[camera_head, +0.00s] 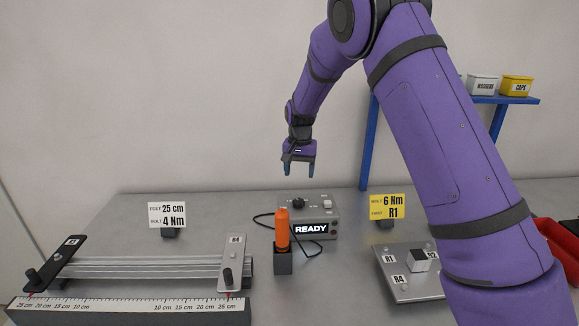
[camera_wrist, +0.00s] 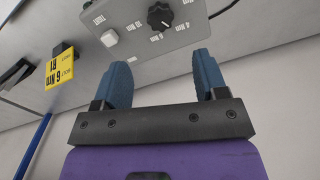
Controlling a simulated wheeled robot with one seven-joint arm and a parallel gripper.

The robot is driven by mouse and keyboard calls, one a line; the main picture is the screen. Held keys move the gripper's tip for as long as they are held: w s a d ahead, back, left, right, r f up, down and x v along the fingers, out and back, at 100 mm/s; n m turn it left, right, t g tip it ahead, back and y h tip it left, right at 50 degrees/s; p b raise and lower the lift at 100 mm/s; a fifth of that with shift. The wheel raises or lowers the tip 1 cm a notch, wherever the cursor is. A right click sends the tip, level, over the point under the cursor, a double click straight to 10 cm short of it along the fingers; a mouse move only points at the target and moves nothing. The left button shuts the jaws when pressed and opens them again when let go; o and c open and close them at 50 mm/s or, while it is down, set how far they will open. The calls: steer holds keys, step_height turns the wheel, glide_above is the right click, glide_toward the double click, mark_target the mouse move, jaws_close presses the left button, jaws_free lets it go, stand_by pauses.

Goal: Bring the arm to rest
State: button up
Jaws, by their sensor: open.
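My purple arm reaches in from the upper right in the head view. My gripper (camera_head: 298,168) points down above the table, over the grey control box (camera_head: 322,211) and apart from it. The wrist view shows the blue fingers of my gripper (camera_wrist: 164,80) spread apart with nothing between them. Beyond the fingertips in that view is the control box (camera_wrist: 140,25) with its black knob (camera_wrist: 160,16) and white button (camera_wrist: 109,38). In the head view the box's display reads READY.
An orange-handled tool (camera_head: 282,230) stands in a dark holder before the box. A rail fixture (camera_head: 150,265) and ruler (camera_head: 130,310) lie left. A plate (camera_head: 405,285) with labelled spots, a yellow card (camera_head: 387,206), a red bin (camera_head: 560,245) and a blue shelf (camera_head: 490,99) are right.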

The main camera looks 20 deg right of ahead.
steer(key=s+d+r+n+t+y, duration=0.1)
steer(key=s+d+r, duration=0.1)
steer(key=s+r, duration=0.75)
steer(key=s+d+r+n+t, duration=0.1)
steer(key=s+d+r, duration=0.2)
steer(key=s+r, duration=0.7)
steer(key=s+d+r+n+t, duration=0.1)
steer(key=s, duration=1.1)
steer(key=s+d+r+n+t+h, duration=0.1)
steer(key=s+n+t, duration=0.1)
steer(key=s, duration=1)
steer(key=shift+s+r, duration=0.3)
steer(key=shift+r, duration=0.1)
